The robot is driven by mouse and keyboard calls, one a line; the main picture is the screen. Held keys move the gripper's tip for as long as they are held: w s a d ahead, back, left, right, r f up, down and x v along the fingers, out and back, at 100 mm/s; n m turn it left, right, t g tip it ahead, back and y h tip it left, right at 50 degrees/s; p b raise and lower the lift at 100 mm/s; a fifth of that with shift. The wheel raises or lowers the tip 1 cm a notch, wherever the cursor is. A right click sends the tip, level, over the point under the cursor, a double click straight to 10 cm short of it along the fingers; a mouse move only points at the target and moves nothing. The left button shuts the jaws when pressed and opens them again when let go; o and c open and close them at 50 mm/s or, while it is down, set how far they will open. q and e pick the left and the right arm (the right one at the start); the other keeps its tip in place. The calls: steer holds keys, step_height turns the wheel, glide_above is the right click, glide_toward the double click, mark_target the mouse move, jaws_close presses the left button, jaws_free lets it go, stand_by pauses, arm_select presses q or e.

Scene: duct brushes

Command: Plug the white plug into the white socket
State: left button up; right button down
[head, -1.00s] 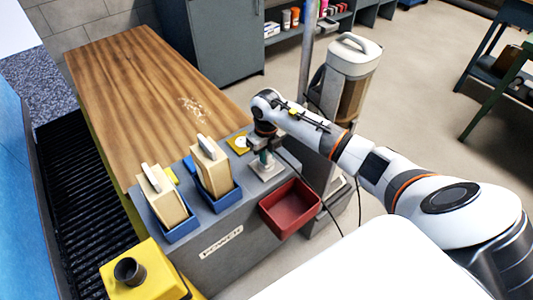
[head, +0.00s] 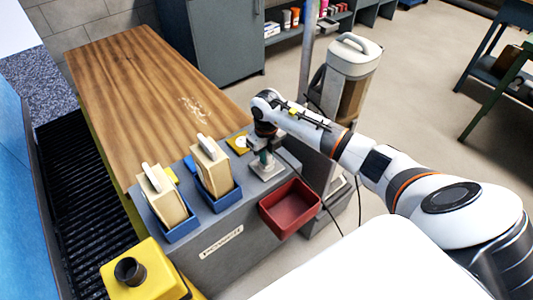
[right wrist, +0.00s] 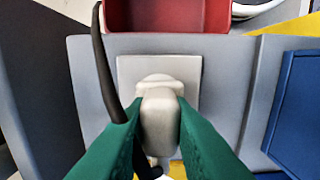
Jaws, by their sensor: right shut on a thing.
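The white socket (right wrist: 187,72) is a square pale plate on the grey bench top; it also shows in the head view (head: 267,171). My right gripper (right wrist: 160,125) has green fingers shut on the white plug (right wrist: 160,118). The plug is right over the socket's raised round middle and overlaps it in the right wrist view. I cannot tell whether it is fully seated. In the head view my right gripper (head: 265,160) points down onto the socket and mostly hides the plug. My left gripper is not in view.
A red bin (head: 290,209) hangs on the bench edge beside the socket. Blue trays (head: 228,198) hold beige brushes to the left. A dark cable (right wrist: 100,70) runs beside the plug.

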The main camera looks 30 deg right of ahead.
mark_target(267, 153)
steer(key=shift+f+b, duration=0.45)
steer(key=shift+f, duration=0.1)
stand_by(0.4)
steer(key=c, duration=1.2)
jaws_free()
step_height(267, 153, up, 12)
